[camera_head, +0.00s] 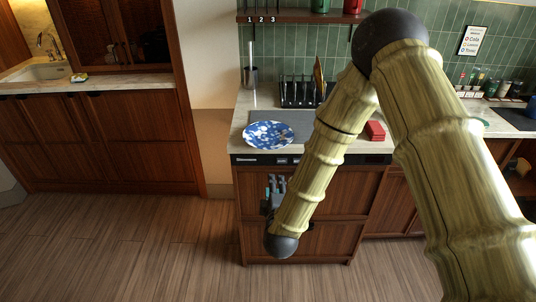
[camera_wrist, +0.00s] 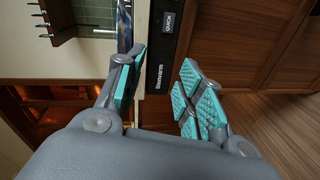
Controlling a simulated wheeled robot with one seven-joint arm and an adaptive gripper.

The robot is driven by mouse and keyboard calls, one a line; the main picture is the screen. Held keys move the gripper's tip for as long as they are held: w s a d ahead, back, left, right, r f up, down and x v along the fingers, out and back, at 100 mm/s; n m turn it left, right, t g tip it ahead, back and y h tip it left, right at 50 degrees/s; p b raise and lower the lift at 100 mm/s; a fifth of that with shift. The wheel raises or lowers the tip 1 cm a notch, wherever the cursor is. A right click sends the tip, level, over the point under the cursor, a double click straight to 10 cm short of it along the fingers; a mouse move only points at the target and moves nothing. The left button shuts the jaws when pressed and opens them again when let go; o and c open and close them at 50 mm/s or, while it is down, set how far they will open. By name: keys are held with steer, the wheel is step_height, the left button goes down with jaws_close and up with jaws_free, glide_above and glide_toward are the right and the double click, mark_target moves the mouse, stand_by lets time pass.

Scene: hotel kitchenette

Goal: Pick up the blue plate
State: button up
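The blue plate (camera_head: 268,134), blue with white patches, lies on the counter (camera_head: 340,147) near its front edge, partly on a grey mat or panel. In the wrist view it shows as a thin blue and white sliver (camera_wrist: 124,34) at the top, beyond the left finger. My gripper (camera_head: 275,186) is in front of the dishwasher front, below the counter top and the plate, and apart from it. In the wrist view the teal-padded fingers of my gripper (camera_wrist: 163,88) are spread wide with nothing between them.
A black dish rack (camera_head: 298,92) stands behind the plate, with a metal utensil holder (camera_head: 250,78) at the back left. A red stack (camera_head: 375,130) sits on the counter right of my arm. The floor (camera_head: 130,245) in front is clear.

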steer(key=shift+n+t+h, duration=0.3)
steer(key=shift+n+t, duration=0.5)
steer(key=shift+t, duration=0.1)
steer(key=shift+w+a+r+b, duration=0.3)
steer(key=shift+w+r, duration=0.55)
steer(key=shift+w, duration=0.65)
steer(key=shift+w+a+r+b, duration=0.35)
steer(key=shift+w+r, duration=0.55)
steer(key=shift+w, duration=0.55)
steer(key=shift+w+a+r+b, duration=0.3)
steer(key=shift+w+r, duration=0.55)
steer(key=shift+w, duration=0.65)
steer(key=w, duration=0.3)
steer(key=shift+w, duration=0.2)
steer(key=shift+c, duration=0.2)
jaws_close()
steer(key=shift+r, duration=0.1)
